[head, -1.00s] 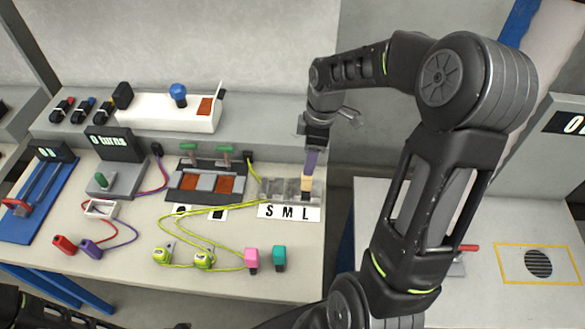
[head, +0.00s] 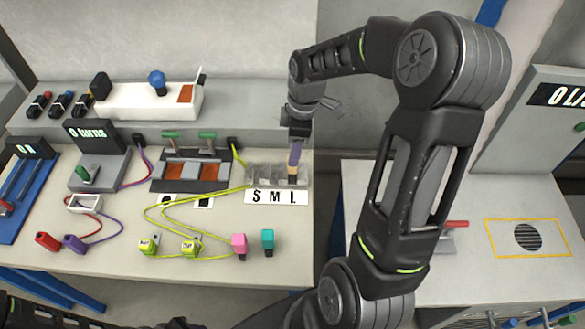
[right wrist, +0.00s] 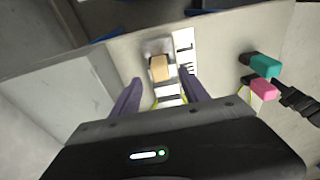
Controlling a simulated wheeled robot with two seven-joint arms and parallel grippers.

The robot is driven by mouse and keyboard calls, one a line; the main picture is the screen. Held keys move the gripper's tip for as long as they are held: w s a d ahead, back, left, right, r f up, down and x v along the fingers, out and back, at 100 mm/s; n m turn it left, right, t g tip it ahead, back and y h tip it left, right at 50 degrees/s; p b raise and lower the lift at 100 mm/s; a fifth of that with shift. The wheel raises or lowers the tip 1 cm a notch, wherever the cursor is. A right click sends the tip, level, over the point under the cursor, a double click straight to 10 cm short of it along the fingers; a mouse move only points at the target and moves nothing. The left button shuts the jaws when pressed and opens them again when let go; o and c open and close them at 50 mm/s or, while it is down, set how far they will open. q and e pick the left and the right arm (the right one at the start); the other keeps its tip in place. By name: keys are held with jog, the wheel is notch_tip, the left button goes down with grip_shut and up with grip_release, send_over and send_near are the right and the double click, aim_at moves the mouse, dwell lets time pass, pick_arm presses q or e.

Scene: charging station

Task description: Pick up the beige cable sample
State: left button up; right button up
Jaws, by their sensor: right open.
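The beige cable sample (right wrist: 160,68) is a small block in the grey sample holder, by the L end of the S M L label. In the head view it shows as a small beige patch (head: 292,169) just below my right fingers, partly hidden by them. My right gripper (right wrist: 157,90) points down at the holder with its two purple fingers apart. In the right wrist view the block lies beyond the gap between the fingertips. The gripper looks empty. In the head view the right gripper (head: 295,154) is directly above the holder (head: 262,172). My left gripper is not in view.
Pink (head: 239,243) and teal (head: 267,240) plugs stand at the table's front right. Yellow-green cables (head: 190,215) run over the table left of the label. A fixture with green handles (head: 190,172) stands left of the holder. A raised ledge (head: 240,115) runs behind.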

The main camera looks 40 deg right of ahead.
jog(key=f+b, duration=0.1)
jog(key=f, duration=0.1)
jog(key=f+b, duration=0.1)
jog(key=f, duration=0.1)
jog(key=shift+w+a+f+b, duration=0.1)
jog(key=shift+a+f+b, duration=0.1)
jog(key=shift+f+b, duration=0.15)
jog(key=shift+r, duration=0.1)
grip_shut()
dwell(0.5)
